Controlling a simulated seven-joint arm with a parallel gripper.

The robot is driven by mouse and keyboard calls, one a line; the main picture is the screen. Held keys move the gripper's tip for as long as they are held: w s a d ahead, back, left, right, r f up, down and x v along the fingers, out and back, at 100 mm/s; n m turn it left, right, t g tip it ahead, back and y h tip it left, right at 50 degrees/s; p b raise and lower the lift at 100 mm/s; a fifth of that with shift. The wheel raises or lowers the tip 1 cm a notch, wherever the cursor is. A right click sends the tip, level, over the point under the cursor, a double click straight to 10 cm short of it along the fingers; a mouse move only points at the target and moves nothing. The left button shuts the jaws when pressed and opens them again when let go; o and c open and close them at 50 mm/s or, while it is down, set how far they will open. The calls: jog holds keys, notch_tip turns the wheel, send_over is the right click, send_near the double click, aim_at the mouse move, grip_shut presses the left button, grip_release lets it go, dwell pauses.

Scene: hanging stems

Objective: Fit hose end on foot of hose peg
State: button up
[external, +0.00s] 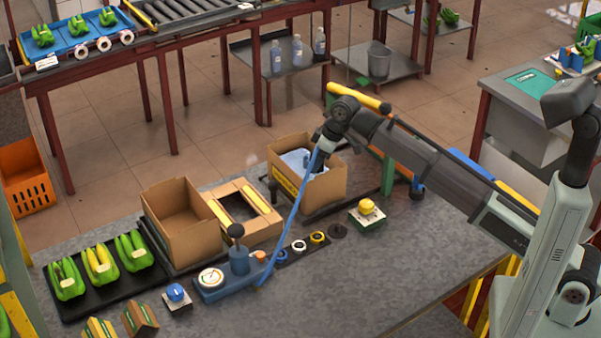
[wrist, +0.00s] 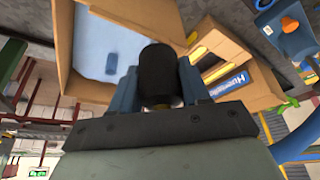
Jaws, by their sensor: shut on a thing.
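My gripper (external: 322,147) is high over the cardboard box with the pale blue liner. In the wrist view, its blue fingers (wrist: 158,92) are shut on a black cylindrical piece, apparently the hose end (wrist: 158,68). The blue hose (external: 293,215) hangs from the gripper down to the bench beside the blue gauge unit (external: 240,268). A short dark upright post (external: 273,188) stands left of the lined box; I cannot tell whether it is the hose peg. A dark and blue fitting (external: 417,188) is at the bench's far right edge.
The lined box (external: 335,180) lies below my gripper. An open empty carton (external: 180,238) and a flat carton stand to its left. A yellow button (external: 366,207), several rings and a blue knob (external: 175,292) are on the bench. The front right bench surface (external: 385,270) is clear.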

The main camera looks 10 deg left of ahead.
jog(key=s+d+f, duration=0.1)
jog(key=s+d, duration=0.2)
jog(key=s, duration=0.1)
send_over(336, 225)
jog(key=shift+n, duration=0.3)
jog(key=f, duration=0.7)
jog(key=shift+d+f, duration=0.25)
jog(key=shift+f, duration=3.45)
jog(key=shift+f, duration=0.55)
jog(key=o, duration=1.7)
jog(key=shift+c, duration=0.2)
jog(key=shift+r, duration=1.5)
jog(key=shift+r, duration=3)
